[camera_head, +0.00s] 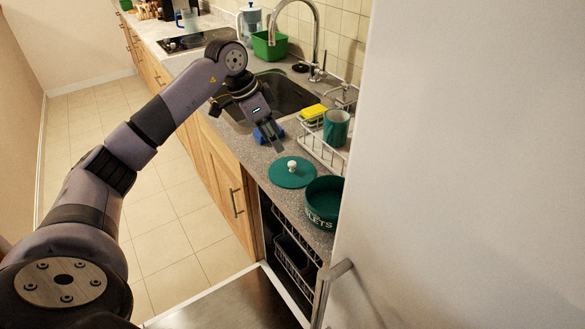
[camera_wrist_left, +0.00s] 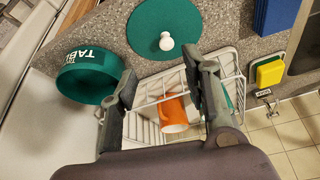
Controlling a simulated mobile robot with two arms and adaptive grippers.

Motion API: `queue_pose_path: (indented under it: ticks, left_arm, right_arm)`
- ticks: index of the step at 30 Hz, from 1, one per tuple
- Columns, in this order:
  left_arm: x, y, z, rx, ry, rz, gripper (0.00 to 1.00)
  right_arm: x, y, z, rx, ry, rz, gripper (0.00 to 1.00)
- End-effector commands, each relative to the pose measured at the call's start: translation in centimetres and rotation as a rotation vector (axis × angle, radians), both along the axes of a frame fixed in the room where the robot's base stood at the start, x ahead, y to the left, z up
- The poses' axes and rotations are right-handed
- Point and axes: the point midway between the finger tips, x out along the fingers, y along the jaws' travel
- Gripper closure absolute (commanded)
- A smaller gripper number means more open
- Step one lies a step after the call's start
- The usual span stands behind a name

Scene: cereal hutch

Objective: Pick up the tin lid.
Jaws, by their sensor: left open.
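The tin lid (camera_head: 290,173) is a flat dark green disc with a white knob. It lies on the grey counter, knob up, and also shows at the top of the left wrist view (camera_wrist_left: 148,28). The matching open green tin (camera_head: 323,203), with white lettering, stands beside it; it also shows in the left wrist view (camera_wrist_left: 88,78). My left gripper (camera_head: 275,143) is open and empty, above the counter on the sink side of the lid. In the left wrist view its fingers (camera_wrist_left: 160,72) are spread, with the knob beyond their tips. My right gripper is not in view.
A white wire rack (camera_head: 322,152) with a green mug (camera_head: 336,128) stands behind the lid; a yellow sponge (camera_head: 312,112) is near. A blue object (camera_head: 267,134) lies by my gripper. An orange mug (camera_wrist_left: 173,112) shows in the wrist view. A tall pale panel (camera_head: 460,170) bounds the right.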

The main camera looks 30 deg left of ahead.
Motion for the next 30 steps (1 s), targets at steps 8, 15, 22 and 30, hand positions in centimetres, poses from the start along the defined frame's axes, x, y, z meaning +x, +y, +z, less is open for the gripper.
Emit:
queue_pose_path:
  ticks: [8,15,22,30]
  left_arm:
    - [1.5,-1.2,-4.4,-0.001,0.001,-0.001,0.56]
    - [2.3,-1.4,-5.9,-0.004,0.001,-0.002,0.56]
    - [3.7,-1.9,-8.9,-0.004,0.001,-0.002,0.56]
    - [4.0,-2.0,-9.9,0.000,-0.001,-0.002,0.56]
  right_arm:
    - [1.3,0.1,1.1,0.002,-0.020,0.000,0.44]
    - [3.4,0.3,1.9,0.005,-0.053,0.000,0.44]
    - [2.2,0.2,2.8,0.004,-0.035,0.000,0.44]
    - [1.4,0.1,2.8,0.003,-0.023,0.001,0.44]
